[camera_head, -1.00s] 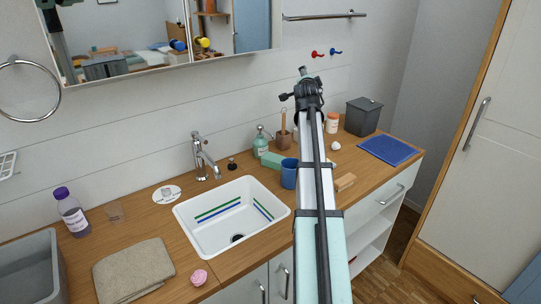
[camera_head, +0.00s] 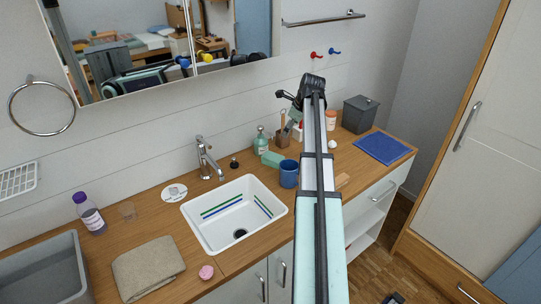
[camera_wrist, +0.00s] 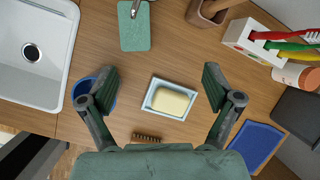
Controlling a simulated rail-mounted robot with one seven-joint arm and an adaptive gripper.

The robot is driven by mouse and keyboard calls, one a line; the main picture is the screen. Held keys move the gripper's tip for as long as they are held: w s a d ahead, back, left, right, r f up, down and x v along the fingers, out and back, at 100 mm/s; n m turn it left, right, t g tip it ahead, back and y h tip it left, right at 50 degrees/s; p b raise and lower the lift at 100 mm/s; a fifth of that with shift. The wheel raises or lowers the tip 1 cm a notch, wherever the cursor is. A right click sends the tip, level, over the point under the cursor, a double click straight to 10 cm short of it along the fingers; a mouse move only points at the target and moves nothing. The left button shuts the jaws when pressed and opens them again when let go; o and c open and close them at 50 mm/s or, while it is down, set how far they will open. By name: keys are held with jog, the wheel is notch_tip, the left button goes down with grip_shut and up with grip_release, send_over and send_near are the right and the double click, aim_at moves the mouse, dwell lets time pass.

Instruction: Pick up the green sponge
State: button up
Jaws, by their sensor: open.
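The green sponge (camera_head: 272,159) lies on the wooden counter behind the blue cup, beside the soap dispenser. In the wrist view the sponge (camera_wrist: 134,32) is a flat green block at the top, partly covered by the dispenser's pump. My gripper (camera_wrist: 158,77) is open and empty, its fingers wide apart. A white dish with yellow soap (camera_wrist: 172,102) shows between and below the fingers; the sponge lies beyond the fingertips, up and left.
The blue cup (camera_head: 289,174) stands near the sponge, with the soap dispenser (camera_head: 261,138) behind. The white sink (camera_head: 234,201) is to the left.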

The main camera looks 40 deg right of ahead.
jog(key=a+y, duration=0.1)
jog(key=a, duration=0.1)
jog(key=p, duration=0.4)
send_near(273, 157)
jog(key=shift+m+g, duration=0.3)
jog(key=x, duration=0.3)
jog(key=w+x, duration=0.1)
jog(key=x, duration=0.1)
jog(key=shift+d+r, duration=0.1)
jog(key=shift+d, duration=0.25)
jog(key=shift+a+p+x, duration=0.2)
jog(key=shift+p+x, duration=1.25)
jog(key=shift+x, duration=1.25)
jog(key=shift+s, duration=0.25)
jog(key=c, duration=0.9)
jog(key=shift+o, duration=0.2)
jog(key=shift+r, duration=0.1)
jog(key=shift+r+b, duration=0.65)
jog(key=shift+r, duration=0.05)
jog(key=shift+s+a+r+b, duration=0.1)
jog(key=shift+a+r+b, duration=0.05)
jog(key=shift+r+b, duration=0.2)
jog(key=shift+a+r+b, duration=0.15)
jog(key=shift+r+b, duration=0.1)
jog(key=shift+r, duration=0.25)
jog(key=s+a+b, duration=0.2)
jog(key=a, duration=0.6)
jog(key=s+a+b, duration=0.3)
jog(key=a, duration=0.5)
jog(key=shift+a, duration=0.4)
